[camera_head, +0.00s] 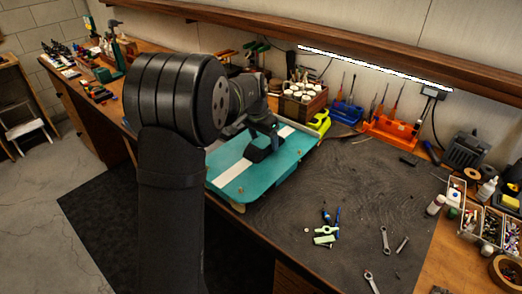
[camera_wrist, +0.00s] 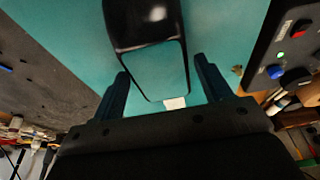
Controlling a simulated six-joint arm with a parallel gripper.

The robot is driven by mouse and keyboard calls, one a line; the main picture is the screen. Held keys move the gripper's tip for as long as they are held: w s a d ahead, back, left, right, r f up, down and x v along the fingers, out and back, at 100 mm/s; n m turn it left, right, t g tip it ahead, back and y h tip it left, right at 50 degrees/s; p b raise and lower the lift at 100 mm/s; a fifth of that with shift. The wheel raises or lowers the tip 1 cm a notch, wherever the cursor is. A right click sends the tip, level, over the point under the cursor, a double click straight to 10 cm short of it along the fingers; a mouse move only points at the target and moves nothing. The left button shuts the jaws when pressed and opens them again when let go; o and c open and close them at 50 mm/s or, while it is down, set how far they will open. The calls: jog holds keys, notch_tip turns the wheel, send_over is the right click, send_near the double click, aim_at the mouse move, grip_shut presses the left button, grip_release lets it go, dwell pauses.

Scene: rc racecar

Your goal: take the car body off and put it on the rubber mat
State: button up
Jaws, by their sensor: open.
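The car body (camera_head: 285,163) is teal with a white stripe and a raised black cabin (camera_head: 266,150). It lies towards the left of the bench in the head view. It also fills much of the wrist view as a teal surface (camera_wrist: 215,25), with the dark glossy cabin (camera_wrist: 145,25) near the middle. My gripper (camera_wrist: 161,66) is open, with one finger on each side of the cabin and visible gaps. In the head view my arm hides part of the body and the fingers are hard to make out. The dark grey rubber mat (camera_head: 370,185) covers the bench to the right.
Small tools, wrenches (camera_head: 386,240) and green parts (camera_head: 325,237) lie on the mat's front right. Orange (camera_head: 395,132) and blue (camera_head: 345,112) tool holders stand behind. A black box with buttons (camera_wrist: 285,55) is beside the body. The mat's middle is largely clear.

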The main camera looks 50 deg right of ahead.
jog(key=c, duration=0.7)
jog(key=shift+c, duration=0.2)
jog(key=shift+r, duration=0.55)
jog(key=shift+d+v, duration=0.2)
jog(key=shift+v, duration=0.6)
jog(key=shift+d+v, duration=0.2)
jog(key=shift+v, duration=0.6)
jog(key=shift+d+v, duration=0.2)
jog(key=shift+v, duration=0.6)
jog(key=shift+r, duration=0.1)
